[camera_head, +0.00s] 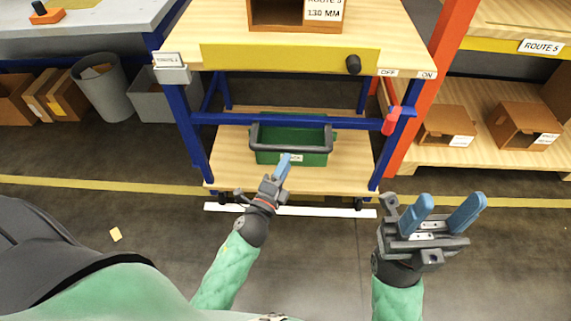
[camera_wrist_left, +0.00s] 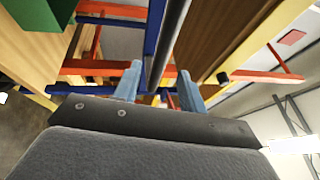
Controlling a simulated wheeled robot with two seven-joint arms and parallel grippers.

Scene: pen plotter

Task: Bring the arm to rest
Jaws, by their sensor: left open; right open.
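My left gripper (camera_head: 283,168) is in the middle of the head view, in front of the lower shelf of the blue-framed bench. Its fingers overlap the near edge of the green tote in the picture; I cannot tell whether they touch it.
The green tote (camera_head: 318,159) with a dark handle sits on the wooden lower shelf (camera_head: 235,178). The bench top (camera_head: 185,28) is above it. A red handle (camera_head: 391,122) hangs at the right. Cardboard boxes (camera_head: 449,124) stand on the right shelf.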

